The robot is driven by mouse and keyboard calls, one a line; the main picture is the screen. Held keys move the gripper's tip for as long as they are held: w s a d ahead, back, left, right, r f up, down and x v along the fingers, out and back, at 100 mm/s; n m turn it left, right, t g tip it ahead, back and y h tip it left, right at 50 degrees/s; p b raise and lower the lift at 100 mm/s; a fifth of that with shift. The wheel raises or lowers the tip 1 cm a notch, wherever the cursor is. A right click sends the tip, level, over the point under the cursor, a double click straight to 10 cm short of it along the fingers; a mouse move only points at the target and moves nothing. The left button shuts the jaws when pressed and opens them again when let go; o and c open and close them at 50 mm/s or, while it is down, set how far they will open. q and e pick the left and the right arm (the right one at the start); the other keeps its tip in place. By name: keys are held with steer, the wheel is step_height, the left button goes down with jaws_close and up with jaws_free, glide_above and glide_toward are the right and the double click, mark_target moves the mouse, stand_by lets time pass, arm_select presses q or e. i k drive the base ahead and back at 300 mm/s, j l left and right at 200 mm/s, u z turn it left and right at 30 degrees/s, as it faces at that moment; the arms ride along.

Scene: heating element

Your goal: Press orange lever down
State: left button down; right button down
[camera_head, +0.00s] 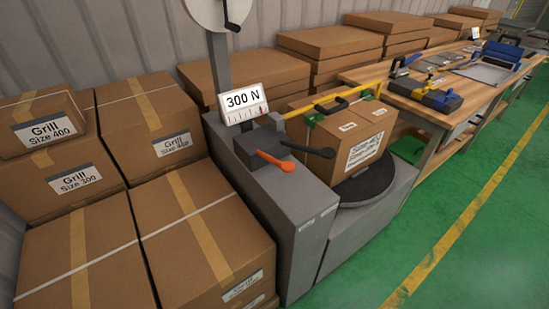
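The orange lever (277,161) sticks out from the front of a dark control box (256,143) on top of a grey machine. It points to the right and tilts slightly downward. A black lever (309,150) sits just behind it, also pointing right. A display reading "300 N" (243,103) stands above the box. Neither of my grippers shows in the head view, so I cannot see where they are relative to the lever.
A cardboard box (347,136) rests on the machine's round black platform (368,186) under a yellow bar (325,101). Large stacked cartons (90,262) crowd the left. A wooden workbench (418,105) with tools stands behind right. The green floor (455,215) is clear.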

mark_target(287, 166)
steer(key=i+l, duration=0.2)
steer(key=l, duration=0.2)
steer(key=i+l, duration=0.2)
steer(key=l, duration=0.2)
steer(key=i+l+u, duration=0.1)
steer(key=i+l, duration=0.15)
steer(key=l, duration=0.15)
steer(key=i+l, duration=0.2)
steer(key=l, duration=0.2)
steer(key=u, duration=1.1)
